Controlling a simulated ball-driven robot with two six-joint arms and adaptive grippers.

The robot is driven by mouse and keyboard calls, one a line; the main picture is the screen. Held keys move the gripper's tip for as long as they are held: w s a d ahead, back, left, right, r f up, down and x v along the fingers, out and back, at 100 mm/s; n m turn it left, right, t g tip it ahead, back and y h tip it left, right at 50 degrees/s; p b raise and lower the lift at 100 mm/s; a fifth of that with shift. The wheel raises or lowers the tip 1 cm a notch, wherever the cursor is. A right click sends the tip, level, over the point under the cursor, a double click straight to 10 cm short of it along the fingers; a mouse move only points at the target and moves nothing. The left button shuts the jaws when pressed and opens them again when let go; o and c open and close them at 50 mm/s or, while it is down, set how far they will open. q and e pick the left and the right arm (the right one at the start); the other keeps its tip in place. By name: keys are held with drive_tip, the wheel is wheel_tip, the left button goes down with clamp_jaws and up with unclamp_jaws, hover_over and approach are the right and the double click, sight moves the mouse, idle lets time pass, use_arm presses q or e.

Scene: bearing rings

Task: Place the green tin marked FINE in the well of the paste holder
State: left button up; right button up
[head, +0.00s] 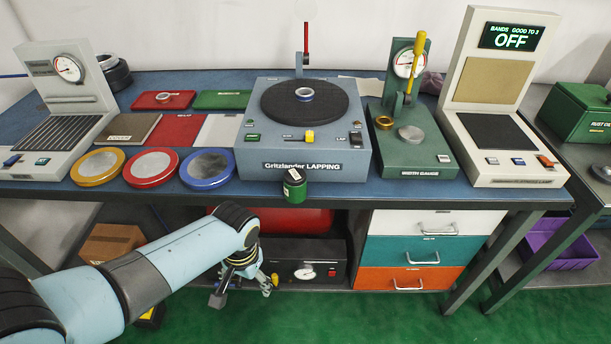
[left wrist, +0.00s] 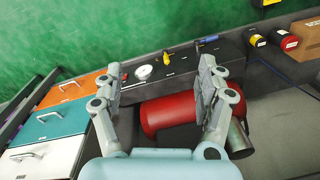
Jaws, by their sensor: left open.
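The green tin (head: 295,186) stands at the front edge of the blue bench top, just in front of the lapping machine. It has a pale label, too small to read. I cannot pick out the paste holder or its well with certainty. My left gripper (head: 245,288) is below the bench top, in front of the lower shelf, well below and left of the tin. In the left wrist view the left gripper (left wrist: 158,88) has its two fingers wide apart with nothing between them. The tin does not show there. My right gripper is in neither view.
The lapping machine (head: 305,166) stands mid-bench, with the green gauge (head: 425,165) to its right. Yellow, red and blue rimmed discs (head: 207,168) lie to its left. The bench's front edge is above my left gripper. Drawers (head: 405,252) and a red tank (left wrist: 172,113) are below.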

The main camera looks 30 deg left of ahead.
sight(294, 175)
use_arm(q)
drive_tip(key=shift+n+t, duration=0.4)
drive_tip(key=shift+t, duration=0.4)
drive_tip(key=w+r+p, duration=0.1)
drive_tip(key=w+r, duration=0.4)
drive_tip(key=r, duration=0.3)
drive_tip(key=w+r+p, duration=0.1)
drive_tip(key=w+r, duration=0.5)
drive_tip(key=r, duration=0.3)
drive_tip(key=w+r+p, duration=0.2)
drive_tip(key=w+r, duration=0.3)
drive_tip(key=r, duration=0.3)
drive_tip(key=shift+w+d+r, duration=0.2)
drive_tip(key=shift+w+d, duration=0.1)
drive_tip(key=shift+d, duration=0.1)
drive_tip(key=shift+w+f, duration=0.1)
drive_tip(key=shift+w, duration=0.05)
drive_tip(key=f, duration=0.4)
drive_tip(key=shift+w+f, duration=0.35)
drive_tip(key=shift+w, duration=0.05)
drive_tip(key=f, duration=0.5)
drive_tip(key=shift+w+f+b, duration=0.15)
drive_tip(key=shift+w+b, duration=0.15)
drive_tip(key=shift+b, duration=0.1)
drive_tip(key=c, duration=1.5)
